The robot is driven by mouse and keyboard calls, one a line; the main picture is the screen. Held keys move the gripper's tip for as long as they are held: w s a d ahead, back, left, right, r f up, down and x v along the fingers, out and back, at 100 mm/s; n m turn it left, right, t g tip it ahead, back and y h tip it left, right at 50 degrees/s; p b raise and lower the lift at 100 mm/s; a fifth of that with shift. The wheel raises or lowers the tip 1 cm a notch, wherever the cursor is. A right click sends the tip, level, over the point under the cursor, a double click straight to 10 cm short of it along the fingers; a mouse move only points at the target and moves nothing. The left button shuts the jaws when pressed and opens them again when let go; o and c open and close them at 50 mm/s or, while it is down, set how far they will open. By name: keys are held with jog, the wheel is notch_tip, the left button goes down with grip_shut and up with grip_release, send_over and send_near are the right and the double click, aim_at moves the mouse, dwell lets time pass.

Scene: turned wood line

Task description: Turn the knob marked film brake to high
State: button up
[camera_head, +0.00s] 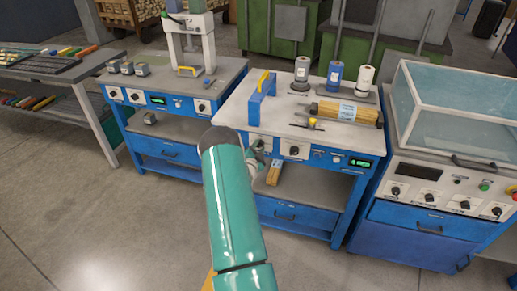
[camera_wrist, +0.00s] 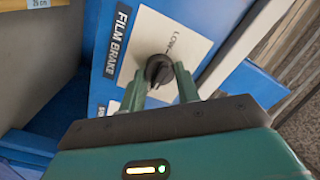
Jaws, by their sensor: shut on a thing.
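The film brake knob (camera_wrist: 159,70) is a black round knob on a white plate (camera_wrist: 190,37) in the wrist view. A dark label reading FILM BRAKE (camera_wrist: 118,43) is beside it, and LOW is printed on the plate; no HIGH mark is readable. My gripper (camera_wrist: 160,80) has its two green fingers on either side of the knob, shut on it. I cannot tell exactly where the knob points. In the head view my gripper (camera_head: 262,155) is at the front panel of the blue middle bench (camera_head: 330,215), and the knob is hidden there.
Another white-plated knob (camera_head: 294,150) and a green display (camera_head: 360,162) are further right on the same panel. Open floor lies in front.

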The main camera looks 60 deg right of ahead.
jog(key=o, duration=1)
jog(key=a, duration=0.4)
jog(key=s+a, duration=0.1)
jog(key=a, duration=0.4)
jog(key=s+a, duration=0.1)
jog(key=a, duration=0.3)
jog(key=shift+s+a, duration=0.1)
jog(key=shift+a, duration=0.25)
